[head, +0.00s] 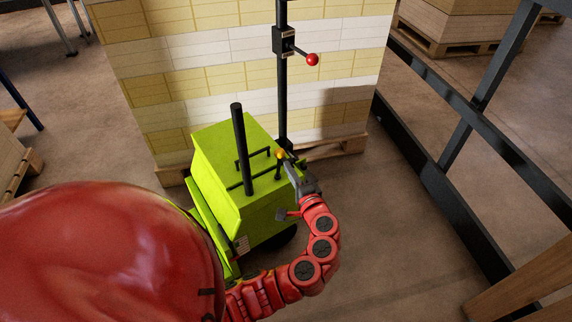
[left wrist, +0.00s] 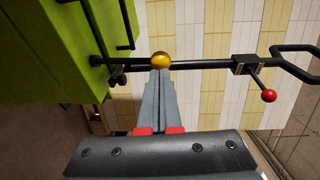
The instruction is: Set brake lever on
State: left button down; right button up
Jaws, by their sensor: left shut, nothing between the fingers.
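A small yellow ball knob (head: 281,153) sits by the right edge of the lime-green machine's top, and it also shows in the left wrist view (left wrist: 161,59). A red ball knob (head: 312,60) is on a short black lever on the upright black post; it also shows in the left wrist view (left wrist: 268,95). I cannot tell which is the brake lever. My left gripper (head: 285,161) is shut and empty, its fingertips right at the yellow knob; in the left wrist view its fingers (left wrist: 160,76) point at it. Contact is unclear. My right gripper is not in view.
The lime-green machine (head: 225,205) has black bars on top and stands before a pallet stack of yellow and white reams (head: 220,75). A dark metal railing (head: 430,165) runs along the right. Bare floor (head: 390,235) lies between machine and railing.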

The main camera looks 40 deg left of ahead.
aim_at(280, 154)
pick_arm(q)
jog(key=shift+x, duration=1.5)
jog(key=shift+r, duration=0.1)
jog(key=a+p, duration=0.1)
jog(key=p, duration=0.1)
jog(key=r+h+p, duration=0.1)
jog(key=p, duration=0.1)
jog(key=shift+w+a+r+p, duration=0.15)
jog(key=shift+w+a+p, duration=0.2)
jog(key=shift+p, duration=0.05)
jog(key=shift+g+h, duration=0.3)
jog(key=shift+f, duration=0.25)
